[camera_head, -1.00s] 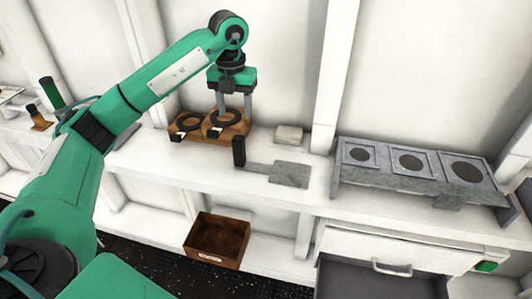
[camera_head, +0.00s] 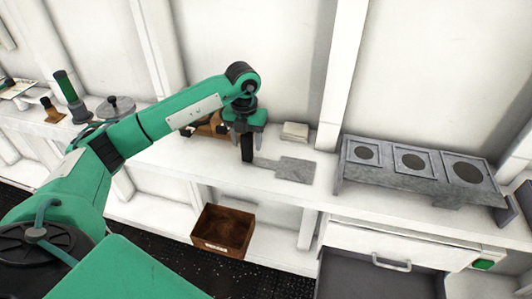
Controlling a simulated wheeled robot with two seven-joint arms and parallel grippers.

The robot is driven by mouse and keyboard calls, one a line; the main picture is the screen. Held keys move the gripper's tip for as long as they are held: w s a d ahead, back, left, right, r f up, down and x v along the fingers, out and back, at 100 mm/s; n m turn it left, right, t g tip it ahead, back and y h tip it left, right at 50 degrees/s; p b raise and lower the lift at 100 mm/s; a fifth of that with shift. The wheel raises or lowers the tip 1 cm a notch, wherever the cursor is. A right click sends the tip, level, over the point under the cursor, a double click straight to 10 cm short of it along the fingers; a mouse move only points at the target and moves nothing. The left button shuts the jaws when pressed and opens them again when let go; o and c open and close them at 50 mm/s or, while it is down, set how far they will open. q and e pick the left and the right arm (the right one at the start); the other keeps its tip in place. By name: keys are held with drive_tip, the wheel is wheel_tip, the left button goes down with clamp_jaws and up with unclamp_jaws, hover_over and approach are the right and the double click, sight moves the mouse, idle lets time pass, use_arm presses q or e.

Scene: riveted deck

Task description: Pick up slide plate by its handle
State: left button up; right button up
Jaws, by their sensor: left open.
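The slide plate (camera_head: 297,170) is a flat grey plate with a narrow arm, lying on the white counter. Its upright black handle (camera_head: 247,149) stands at the left end of that arm. My left gripper (camera_head: 246,131) is open and points down right at the handle, with its fingers close to the handle's top. The gripper hides the upper part of the handle, and I cannot tell whether the fingers touch it. My right gripper is not in view.
A wooden holder (camera_head: 203,130) is partly hidden behind my left arm. A small pale block (camera_head: 295,131) lies behind the plate. A grey rack with round openings (camera_head: 388,181) stands to the right. A brown box (camera_head: 222,231) and an open drawer (camera_head: 370,277) are below.

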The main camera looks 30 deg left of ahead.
use_arm(q)
drive_tip(key=shift+f, duration=1.15)
clamp_jaws()
